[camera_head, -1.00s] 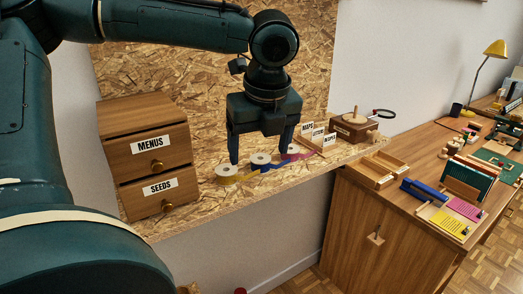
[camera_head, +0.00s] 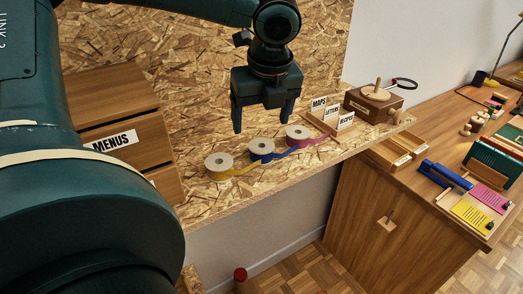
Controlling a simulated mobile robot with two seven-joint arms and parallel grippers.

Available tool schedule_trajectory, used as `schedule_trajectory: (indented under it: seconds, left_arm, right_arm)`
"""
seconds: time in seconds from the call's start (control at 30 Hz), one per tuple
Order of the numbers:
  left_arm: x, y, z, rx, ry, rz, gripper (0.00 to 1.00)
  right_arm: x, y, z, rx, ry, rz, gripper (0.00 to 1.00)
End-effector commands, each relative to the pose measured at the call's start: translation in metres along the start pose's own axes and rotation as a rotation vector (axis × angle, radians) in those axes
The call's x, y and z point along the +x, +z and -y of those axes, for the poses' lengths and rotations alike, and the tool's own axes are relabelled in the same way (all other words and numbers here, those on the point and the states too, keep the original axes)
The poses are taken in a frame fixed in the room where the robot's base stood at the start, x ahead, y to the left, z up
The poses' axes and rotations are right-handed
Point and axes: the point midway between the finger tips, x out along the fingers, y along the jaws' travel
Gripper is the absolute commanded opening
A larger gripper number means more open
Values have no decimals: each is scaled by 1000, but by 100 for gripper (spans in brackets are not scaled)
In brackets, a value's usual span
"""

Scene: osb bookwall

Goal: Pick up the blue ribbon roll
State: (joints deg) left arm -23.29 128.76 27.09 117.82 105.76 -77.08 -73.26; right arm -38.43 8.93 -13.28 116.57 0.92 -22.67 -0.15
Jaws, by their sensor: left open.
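The blue ribbon roll (camera_head: 261,151) stands on the OSB shelf (camera_head: 212,203) between a yellow roll (camera_head: 219,166) and a pink roll (camera_head: 298,135). Its pale round top faces up, and a loose blue tail runs off to its right. My left gripper (camera_head: 262,123) is open and empty above and behind the rolls, with its fingers pointing down. In the picture its fingertips lie just above the blue roll; I see no contact. My right gripper does not show.
A wooden drawer unit (camera_head: 110,110) labelled MENUS stands at the left, partly hidden by my arm. A labelled card sorter (camera_head: 330,118) and a wooden box (camera_head: 373,103) stand to the right. A desk with trays and a blue stapler-like object (camera_head: 445,175) lies further right.

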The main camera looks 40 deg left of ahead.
Motion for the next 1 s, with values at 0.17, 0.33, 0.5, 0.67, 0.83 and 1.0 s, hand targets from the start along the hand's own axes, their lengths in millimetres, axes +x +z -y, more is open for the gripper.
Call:
schedule_trajectory:
  seconds: [0.17,0.33,0.5,0.67,0.83,1.0]
  left_arm:
    - [23,0,0,1,1,-1,77]
    - [34,0,2,1,2,-1,77]
    - [60,0,8,1,4,-1,77]
    - [77,0,8,1,1,0,77]
    - [79,0,8,0,-2,0,77]
    - [78,0,8,0,-1,0,71]
  right_arm:
    - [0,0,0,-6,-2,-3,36]
    - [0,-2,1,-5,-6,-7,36]
    - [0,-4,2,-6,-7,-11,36]
    - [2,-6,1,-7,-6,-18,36]
    - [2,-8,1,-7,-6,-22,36]
    - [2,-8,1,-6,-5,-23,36]
